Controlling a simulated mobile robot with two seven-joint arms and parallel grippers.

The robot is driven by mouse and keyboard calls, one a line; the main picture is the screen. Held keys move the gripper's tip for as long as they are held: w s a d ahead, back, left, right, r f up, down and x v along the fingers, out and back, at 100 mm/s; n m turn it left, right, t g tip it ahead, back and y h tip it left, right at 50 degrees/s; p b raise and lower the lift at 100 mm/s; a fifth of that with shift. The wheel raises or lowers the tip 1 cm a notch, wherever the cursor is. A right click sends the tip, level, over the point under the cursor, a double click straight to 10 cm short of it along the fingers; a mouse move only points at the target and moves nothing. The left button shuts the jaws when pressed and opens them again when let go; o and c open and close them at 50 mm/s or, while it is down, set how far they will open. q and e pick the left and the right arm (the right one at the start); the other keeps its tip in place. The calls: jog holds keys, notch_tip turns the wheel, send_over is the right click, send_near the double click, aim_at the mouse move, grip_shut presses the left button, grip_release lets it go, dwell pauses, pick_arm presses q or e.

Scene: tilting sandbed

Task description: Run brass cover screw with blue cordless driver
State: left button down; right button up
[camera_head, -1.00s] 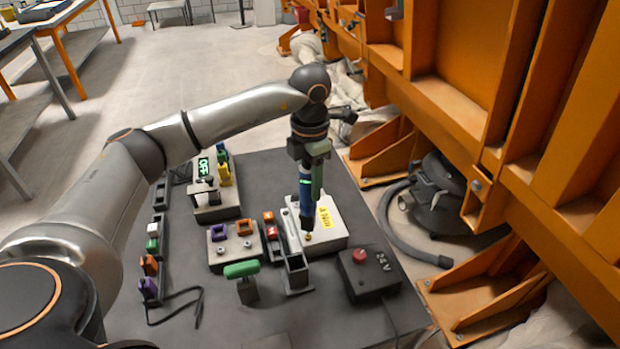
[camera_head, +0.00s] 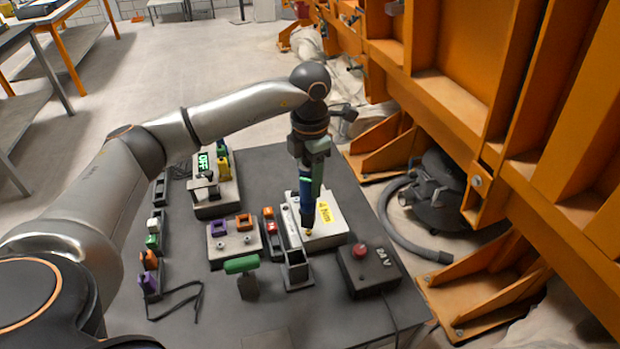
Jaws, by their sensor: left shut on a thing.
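The blue cordless driver (camera_head: 307,205) is upright in my left gripper (camera_head: 311,172), which is shut on it. The driver's tip points down at the brass cover screw (camera_head: 309,232) on the near edge of a white box (camera_head: 331,229) with a yellow label. The tip is at or just above the screw; I cannot tell whether they touch. The gripper's fingers are partly hidden behind the wrist and driver. My right gripper is not in view.
An empty dark holder (camera_head: 297,272) stands just in front of the white box. A black 24V box (camera_head: 369,270) with a red button is at right, a green-handled piece (camera_head: 242,266) at left. Connector blocks (camera_head: 233,240) sit left. Orange steelwork (camera_head: 480,110) borders the right.

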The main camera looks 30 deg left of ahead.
pick_arm(q)
jog(key=shift+f+b, duration=0.45)
jog(key=shift+f, duration=0.3)
dwell(1.2)
jog(key=shift+s, duration=0.1)
jog(key=shift+r+p, duration=2.2)
jog(key=shift+r, duration=0.9)
